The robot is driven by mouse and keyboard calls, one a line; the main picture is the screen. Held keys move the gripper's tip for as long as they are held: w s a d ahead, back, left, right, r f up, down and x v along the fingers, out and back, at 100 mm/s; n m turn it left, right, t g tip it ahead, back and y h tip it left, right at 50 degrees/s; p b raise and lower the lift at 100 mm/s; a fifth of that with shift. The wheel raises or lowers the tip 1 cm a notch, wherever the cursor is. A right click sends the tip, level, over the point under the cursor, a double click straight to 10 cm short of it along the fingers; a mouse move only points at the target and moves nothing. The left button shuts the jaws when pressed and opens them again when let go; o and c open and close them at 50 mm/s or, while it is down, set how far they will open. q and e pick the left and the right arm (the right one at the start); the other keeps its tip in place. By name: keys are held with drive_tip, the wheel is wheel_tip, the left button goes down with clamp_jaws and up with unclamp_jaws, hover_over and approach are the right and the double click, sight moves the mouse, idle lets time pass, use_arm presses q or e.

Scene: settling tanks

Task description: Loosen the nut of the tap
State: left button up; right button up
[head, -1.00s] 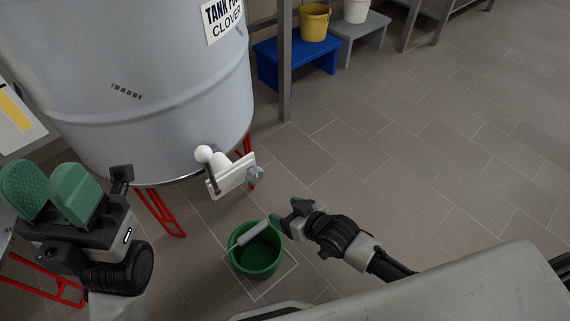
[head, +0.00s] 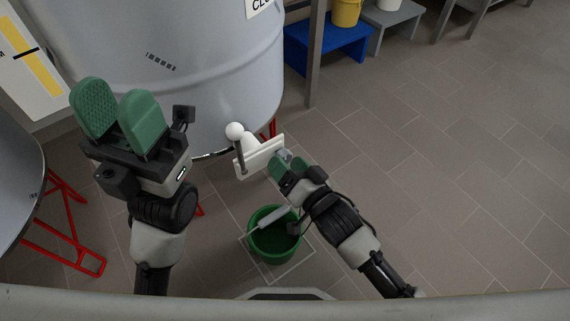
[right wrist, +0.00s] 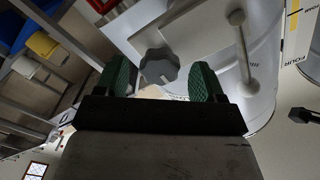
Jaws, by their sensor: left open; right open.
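The tap (head: 260,158) is a white block with a round white ball on a lever, low on the front of the grey tank (head: 200,60). Its nut (right wrist: 159,66) is a grey lobed knob, seen in the right wrist view between my right fingers. My right gripper (head: 287,163) is open at the right end of the tap, its green fingertips partly hiding the nut in the head view. In the right wrist view the right gripper (right wrist: 157,82) has one finger on either side of the nut; contact cannot be told. My left gripper (head: 118,112) is open and empty, left of the tap.
A green bucket (head: 262,246) with a grey handle stands on the floor below the tap, inside a marked square. A blue step stool (head: 330,48) with a yellow bucket (head: 346,12) is at the back. The floor at the right is clear.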

drive_tip(key=shift+x, duration=0.8)
drive_tip(key=c, duration=0.9)
